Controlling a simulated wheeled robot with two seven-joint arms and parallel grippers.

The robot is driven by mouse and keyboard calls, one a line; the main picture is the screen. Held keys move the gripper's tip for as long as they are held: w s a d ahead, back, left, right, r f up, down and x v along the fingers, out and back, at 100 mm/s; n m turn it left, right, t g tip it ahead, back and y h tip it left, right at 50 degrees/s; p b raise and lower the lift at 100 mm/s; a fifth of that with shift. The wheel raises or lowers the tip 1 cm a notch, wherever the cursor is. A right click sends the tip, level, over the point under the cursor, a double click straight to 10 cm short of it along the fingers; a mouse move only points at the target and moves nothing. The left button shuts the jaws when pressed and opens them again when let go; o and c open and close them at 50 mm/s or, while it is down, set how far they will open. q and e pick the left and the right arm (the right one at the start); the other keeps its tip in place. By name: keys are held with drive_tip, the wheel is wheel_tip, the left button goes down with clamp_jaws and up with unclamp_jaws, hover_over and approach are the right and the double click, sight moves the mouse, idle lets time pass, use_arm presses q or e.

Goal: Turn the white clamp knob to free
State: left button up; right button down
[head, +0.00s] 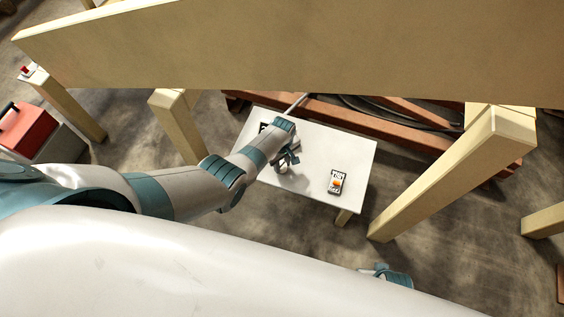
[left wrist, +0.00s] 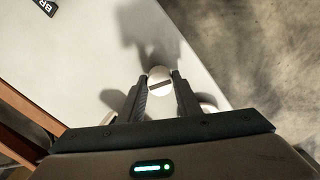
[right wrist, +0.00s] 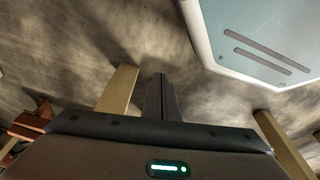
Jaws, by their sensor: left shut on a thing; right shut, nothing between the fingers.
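The white clamp knob (left wrist: 159,73) is a round white piece with a dark bar across its face, seen in the left wrist view. My left gripper (left wrist: 159,82) is shut on it, one finger on each side. In the head view my left gripper (head: 287,160) is over the small white table (head: 325,138), and the knob is hard to make out there. My right gripper (right wrist: 161,88) is shut and empty, above the floor away from the table. The lower part of the knob and its mount are hidden by my left fingers.
A dark device with an orange knob (head: 337,182) sits on the table to the right of my left gripper. A dark label (left wrist: 47,7) shows at the table's far left. A large wooden beam (head: 300,45) on posts spans above. A red toolbox (head: 27,131) stands far left.

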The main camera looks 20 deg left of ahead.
use_arm(q)
drive_tip(key=shift+n, duration=1.9)
use_arm(e)
drive_tip(key=shift+s+d+f, duration=0.1)
drive_tip(key=shift+s+f, duration=0.15)
drive_tip(key=shift+f, duration=0.7)
use_arm(q)
drive_tip(key=o, duration=1.1)
drive_tip(key=shift+c, duration=0.2)
drive_tip(key=shift+r+p, duration=0.1)
drive_tip(key=shift+p, duration=0.25)
use_arm(e)
drive_tip(key=shift+w, duration=0.1)
